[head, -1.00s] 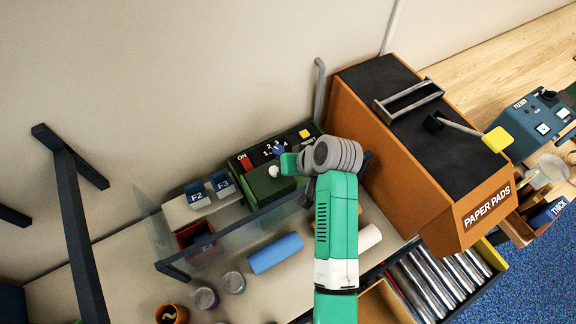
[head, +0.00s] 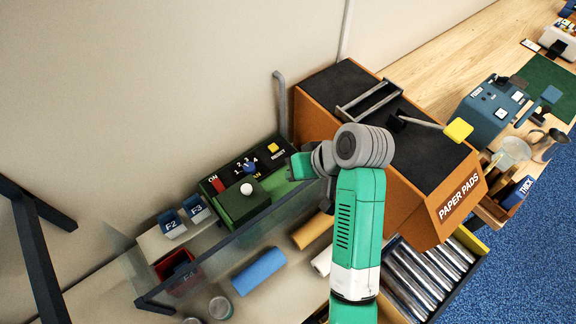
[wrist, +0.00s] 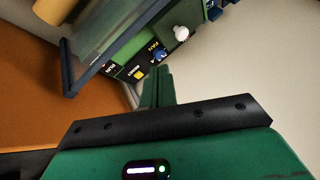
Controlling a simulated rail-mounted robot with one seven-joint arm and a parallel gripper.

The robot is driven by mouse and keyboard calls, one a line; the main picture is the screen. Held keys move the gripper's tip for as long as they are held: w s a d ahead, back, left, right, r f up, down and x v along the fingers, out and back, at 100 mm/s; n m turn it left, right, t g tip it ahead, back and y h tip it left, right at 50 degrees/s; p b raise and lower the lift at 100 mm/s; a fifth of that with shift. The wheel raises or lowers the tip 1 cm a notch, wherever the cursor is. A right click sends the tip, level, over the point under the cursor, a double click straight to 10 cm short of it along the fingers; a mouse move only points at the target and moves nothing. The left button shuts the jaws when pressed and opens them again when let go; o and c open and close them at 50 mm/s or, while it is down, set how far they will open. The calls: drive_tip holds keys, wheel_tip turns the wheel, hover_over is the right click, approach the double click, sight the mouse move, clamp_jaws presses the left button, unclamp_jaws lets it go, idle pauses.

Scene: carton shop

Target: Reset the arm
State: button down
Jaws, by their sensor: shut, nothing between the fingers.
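My arm, green and grey, rises from the bottom in the head view, and its wrist bends left toward the green control box (head: 241,197). My gripper (head: 301,166) is partly hidden behind my grey wrist joint there. In the wrist view my gripper (wrist: 157,88) shows green fingers closed together with nothing between them. The control box has a red ON switch, a blue knob, a white ball knob and a yellow RESET button (head: 272,148). In the wrist view the yellow button (wrist: 138,74) lies just left of the fingertips, apart from them in the picture.
An orange PAPER PADS cabinet (head: 418,181) with a black top and yellow-ended lever (head: 458,130) stands right of my gripper. A clear, dark-edged guard (head: 236,238) stands in front of the control box. Blue (head: 259,272) and tan (head: 312,230) rolls lie on the bench.

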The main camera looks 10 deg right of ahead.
drive_tip(key=w+a+r+t+h+p, duration=0.1)
drive_tip(key=w+a+r+t, duration=0.3)
drive_tip(key=r, duration=0.7)
drive_tip(key=a+r+t+h+p, duration=0.15)
drive_tip(key=r+t, duration=0.35)
drive_tip(key=r, duration=0.6)
drive_tip(key=s+a+r+t, duration=0.2)
drive_tip(key=s+r+t, duration=0.2)
drive_tip(key=r, duration=0.4)
drive_tip(key=s+a+r+t+h, duration=0.1)
drive_tip(key=s+r+t, duration=0.2)
drive_tip(key=s+r, duration=0.4)
drive_tip(key=s+a+r+t+h, duration=0.1)
drive_tip(key=s+r+t, duration=0.3)
drive_tip(key=r, duration=0.7)
drive_tip(key=shift+s+a+m+t, duration=0.3)
drive_tip(key=shift+s+a, duration=0.5)
drive_tip(key=shift+s, duration=0.15)
